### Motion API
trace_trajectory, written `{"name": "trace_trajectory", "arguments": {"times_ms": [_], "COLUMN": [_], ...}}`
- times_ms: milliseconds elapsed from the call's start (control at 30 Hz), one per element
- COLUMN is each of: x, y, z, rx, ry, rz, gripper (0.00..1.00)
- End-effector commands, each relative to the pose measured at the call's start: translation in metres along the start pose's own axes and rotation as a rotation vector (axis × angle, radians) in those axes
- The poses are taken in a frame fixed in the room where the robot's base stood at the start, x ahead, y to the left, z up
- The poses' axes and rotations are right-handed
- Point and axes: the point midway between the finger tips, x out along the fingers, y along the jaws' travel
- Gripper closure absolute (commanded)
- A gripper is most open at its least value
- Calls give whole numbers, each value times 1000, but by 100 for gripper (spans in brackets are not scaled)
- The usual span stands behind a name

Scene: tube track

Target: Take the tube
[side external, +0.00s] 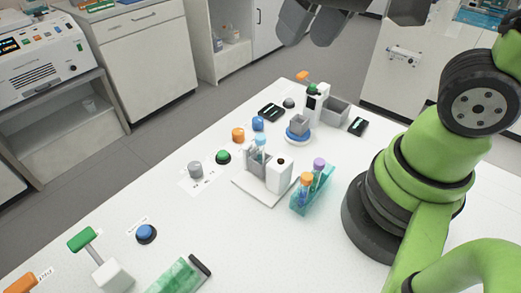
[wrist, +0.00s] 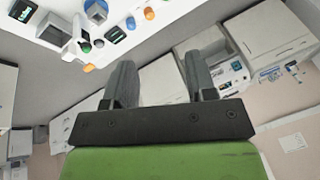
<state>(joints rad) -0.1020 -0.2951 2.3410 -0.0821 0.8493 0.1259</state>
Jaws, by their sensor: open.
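A teal rack (side external: 312,195) stands on the white bench near my arm's base. It holds an orange-capped tube (side external: 305,184) and a purple-capped tube (side external: 319,169), both upright. A blue-capped tube (side external: 260,145) stands in a grey holder (side external: 258,162) on a white plate, left of the rack. Which tube the task means cannot be told. My gripper (wrist: 159,80) is open and empty, its two fingers well apart. It also shows at the top edge of the side external view (side external: 312,28), high above the bench and far from the tubes.
A white block (side external: 280,176) stands between the holder and the rack. Behind are a grey cup on a blue-ringed base (side external: 298,132), coloured buttons and a grey bin (side external: 335,111). Levers (side external: 95,254) and a teal item (side external: 180,277) lie in front. The bench's left middle is mostly clear.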

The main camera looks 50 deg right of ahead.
Motion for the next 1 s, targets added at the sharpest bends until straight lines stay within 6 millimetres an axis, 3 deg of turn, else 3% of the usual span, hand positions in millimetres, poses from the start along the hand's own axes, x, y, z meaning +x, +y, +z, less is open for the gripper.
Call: {"name": "trace_trajectory", "arguments": {"times_ms": [200, 333, 800, 1000], "x": [67, 99, 158, 173], "y": [-12, -15, -6, -2], "z": [-12, -10, 5, 10], "rx": [-37, -57, -71, -71], "ry": [-190, -261, -309, -308], "rz": [134, 192, 235, 235], "gripper": [49, 49, 49, 49]}}
